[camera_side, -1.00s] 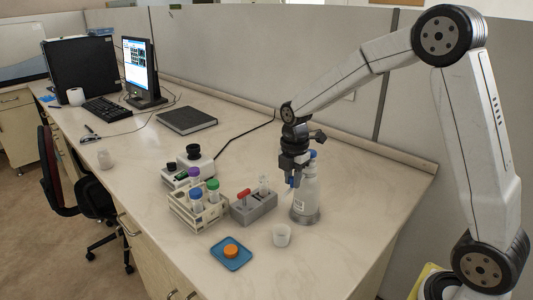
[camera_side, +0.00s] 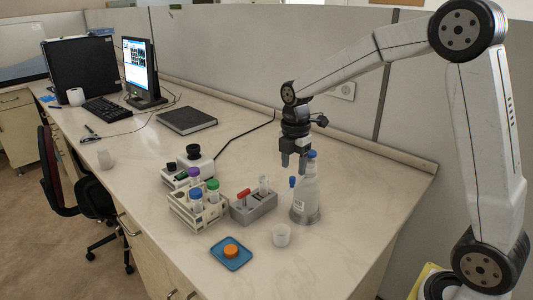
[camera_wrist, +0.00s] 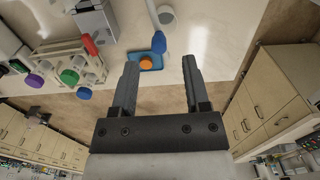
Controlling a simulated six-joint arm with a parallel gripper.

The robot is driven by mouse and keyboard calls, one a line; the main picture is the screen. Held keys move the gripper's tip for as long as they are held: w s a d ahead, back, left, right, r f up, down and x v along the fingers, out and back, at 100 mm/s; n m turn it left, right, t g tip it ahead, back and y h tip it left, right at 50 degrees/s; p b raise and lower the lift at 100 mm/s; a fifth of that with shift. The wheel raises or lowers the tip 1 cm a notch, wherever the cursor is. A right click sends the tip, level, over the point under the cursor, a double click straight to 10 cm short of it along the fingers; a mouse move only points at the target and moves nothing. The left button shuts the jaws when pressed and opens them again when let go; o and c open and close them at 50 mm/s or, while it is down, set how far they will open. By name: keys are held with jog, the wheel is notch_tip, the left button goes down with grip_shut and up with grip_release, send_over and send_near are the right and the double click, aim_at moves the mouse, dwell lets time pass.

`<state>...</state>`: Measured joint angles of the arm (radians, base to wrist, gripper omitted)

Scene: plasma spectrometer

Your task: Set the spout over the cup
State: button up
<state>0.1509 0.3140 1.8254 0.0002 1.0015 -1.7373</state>
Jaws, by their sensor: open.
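A small white cup (camera_side: 281,236) stands in front of the bottle; in the wrist view the cup (camera_wrist: 167,16) appears right beside the spout tube. I cannot tell whether the tip is directly above the cup. My gripper (camera_side: 294,168) is open and empty, above the spout; in the wrist view nothing lies between its fingers (camera_wrist: 160,65).
A grey block (camera_side: 254,209) with a red-handled item stands left of the bottle. A rack (camera_side: 199,211) of capped tubes stands further left. A blue tray (camera_side: 231,262) with an orange cap (camera_side: 231,250) lies near the front edge. The counter right of the bottle is clear.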

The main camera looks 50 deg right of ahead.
aim_at(293, 178)
jog(key=shift+r, duration=1.65)
jog(key=s+a+f+m+t, duration=0.1)
jog(key=s+a+f+m, duration=0.2)
jog(key=s+f+m, duration=0.2)
jog(key=s+a+f+m+t, duration=0.1)
jog(key=s+a+f+m, duration=0.2)
jog(key=s+f+m, duration=0.3)
jog(key=s+m, duration=0.3)
jog(key=m, duration=0.4)
jog(key=shift+s+a+f+t, duration=0.2)
jog(key=shift+a+f+t, duration=0.05)
jog(key=shift+t, duration=0.05)
